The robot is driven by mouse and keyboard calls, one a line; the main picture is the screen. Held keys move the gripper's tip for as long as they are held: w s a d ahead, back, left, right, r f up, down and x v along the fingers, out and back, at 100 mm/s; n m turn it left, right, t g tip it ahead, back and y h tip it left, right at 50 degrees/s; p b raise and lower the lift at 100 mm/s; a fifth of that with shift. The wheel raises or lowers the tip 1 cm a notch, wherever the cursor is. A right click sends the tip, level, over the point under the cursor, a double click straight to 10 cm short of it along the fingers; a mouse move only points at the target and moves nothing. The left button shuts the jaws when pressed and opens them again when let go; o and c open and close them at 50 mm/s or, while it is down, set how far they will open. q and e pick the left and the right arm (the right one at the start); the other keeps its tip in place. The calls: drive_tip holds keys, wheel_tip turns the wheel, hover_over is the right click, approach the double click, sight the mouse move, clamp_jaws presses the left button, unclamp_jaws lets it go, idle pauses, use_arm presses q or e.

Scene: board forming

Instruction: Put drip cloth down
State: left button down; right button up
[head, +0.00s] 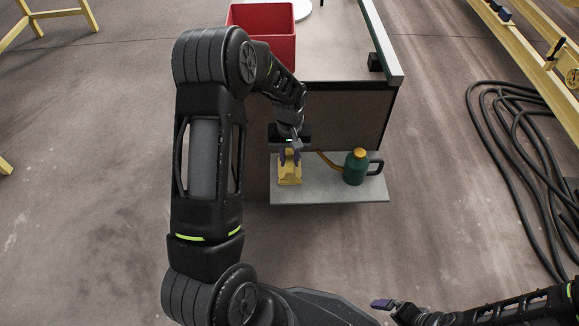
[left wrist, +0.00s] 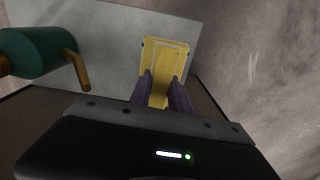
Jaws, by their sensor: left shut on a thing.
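The drip cloth (head: 289,174) is a yellow, roughly rectangular piece at the left part of a low grey shelf (head: 330,193). My left gripper (head: 290,157) points down at the shelf and is shut on the cloth. In the left wrist view the yellow cloth (left wrist: 164,62) shows between the two purple-grey fingers (left wrist: 161,92), over the shelf surface. Whether the cloth touches the shelf cannot be told. My right gripper (head: 392,306) shows at the bottom of the head view, away from the shelf; its opening is unclear.
A green oil can (head: 355,168) with a yellow cap and spout stands on the shelf to the right of the cloth. A red bin (head: 268,50) sits on the bench top (head: 335,50) above. Black hoses (head: 510,130) lie on the floor at right.

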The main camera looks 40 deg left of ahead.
sight(290, 158)
use_arm(q)
drive_tip(key=shift+f+b, duration=0.6)
drive_tip(key=shift+f, duration=1.25)
drive_tip(key=shift+f, duration=0.1)
drive_tip(key=c, duration=1.2)
unclamp_jaws()
drive_tip(key=shift+r, duration=0.5)
wheel_tip(290, 158, up, 11)
drive_tip(key=p, duration=0.3)
drive_tip(key=shift+r+p, duration=0.15)
drive_tip(key=shift+p, duration=0.2)
